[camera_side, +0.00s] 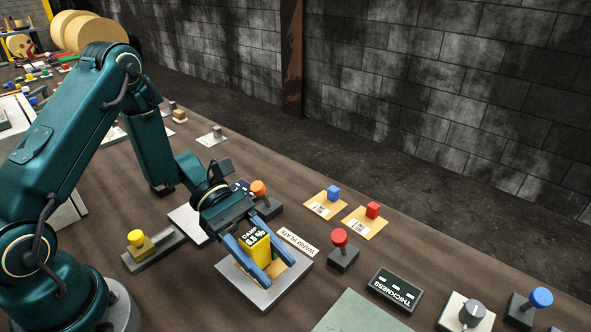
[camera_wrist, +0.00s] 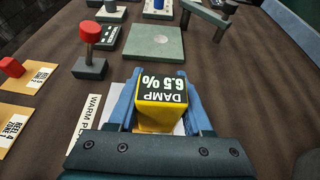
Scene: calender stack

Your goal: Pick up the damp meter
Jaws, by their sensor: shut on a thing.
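The damp meter (camera_side: 258,247) is a yellow block with a dark top that reads "DAMP 6.5 %". In the side view it is over a grey plate (camera_side: 229,275) beside a "WARM PLATE" label. My gripper (camera_side: 262,268) is around it, with its two blue fingers on either side, shut on it. In the wrist view the damp meter (camera_wrist: 160,105) sits between the blue fingers of my gripper (camera_wrist: 160,98), its display facing up. I cannot tell whether its underside touches the plate.
A red-knobbed lever (camera_side: 340,247) and a "THICKNESS" box (camera_side: 395,290) stand right of the plate. An orange-knobbed lever (camera_side: 260,197) is just behind my gripper. A yellow-knobbed lever (camera_side: 137,246) is to the left. Blue and red blocks sit on tan cards (camera_side: 365,222) behind.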

